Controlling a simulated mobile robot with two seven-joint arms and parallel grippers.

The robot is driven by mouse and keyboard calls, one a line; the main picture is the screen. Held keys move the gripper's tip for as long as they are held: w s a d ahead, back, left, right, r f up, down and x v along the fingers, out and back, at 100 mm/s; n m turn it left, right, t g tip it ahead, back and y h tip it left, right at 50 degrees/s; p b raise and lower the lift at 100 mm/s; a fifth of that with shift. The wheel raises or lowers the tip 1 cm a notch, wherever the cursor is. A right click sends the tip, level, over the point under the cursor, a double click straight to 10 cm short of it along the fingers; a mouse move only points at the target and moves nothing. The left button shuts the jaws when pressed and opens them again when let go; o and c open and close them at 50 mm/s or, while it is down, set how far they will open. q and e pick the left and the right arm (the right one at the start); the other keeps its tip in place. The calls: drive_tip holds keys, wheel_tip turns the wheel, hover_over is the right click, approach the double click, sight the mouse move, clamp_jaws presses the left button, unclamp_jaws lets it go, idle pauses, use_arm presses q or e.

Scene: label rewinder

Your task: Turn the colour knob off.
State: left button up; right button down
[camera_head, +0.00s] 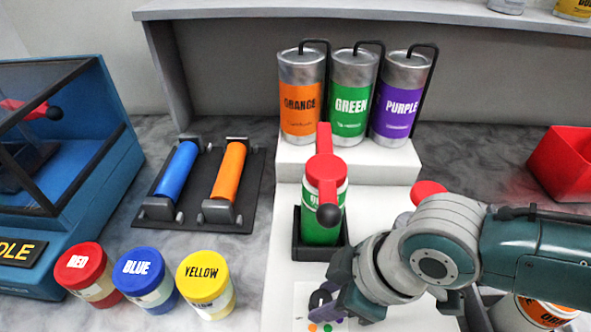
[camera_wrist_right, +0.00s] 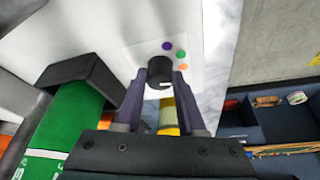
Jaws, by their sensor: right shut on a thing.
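The colour knob (camera_wrist_right: 160,69) is black and round. It sits on a white panel (camera_wrist_right: 137,48) beside a purple, a green and an orange dot. A short white mark shows on its lower right side in the right wrist view. My right gripper (camera_wrist_right: 160,88) is shut on the knob, one dark finger on each side. My left gripper is in neither view.
A green bottle with a red lever top (camera_head: 326,175) stands in a black holder behind my right gripper. Orange, green and purple cans (camera_head: 350,105) stand behind it. Red, blue and yellow jars (camera_head: 205,285) are at left, near two rollers (camera_head: 229,172). A red bin (camera_head: 560,165) is at right.

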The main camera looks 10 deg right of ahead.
drive_tip(key=m+p, duration=0.1)
drive_tip(key=m+h+p, duration=0.1)
drive_tip(key=m, duration=0.1)
drive_tip(key=m+t+p, duration=0.1)
drive_tip(key=shift+s+a+r+m, duration=0.15)
drive_tip(key=shift+a+r+m, duration=0.1)
drive_tip(key=shift+m, duration=0.15)
drive_tip(key=shift+a+f+m+t+h+p, duration=0.15)
drive_tip(key=shift+m+t+h+p, duration=0.35)
drive_tip(key=shift+m, duration=0.7)
drive_tip(key=shift+m+h, duration=0.6)
drive_tip(key=shift+m, duration=0.8)
drive_tip(key=c, duration=0.5)
unclamp_jaws()
drive_tip(key=shift+f, duration=0.1)
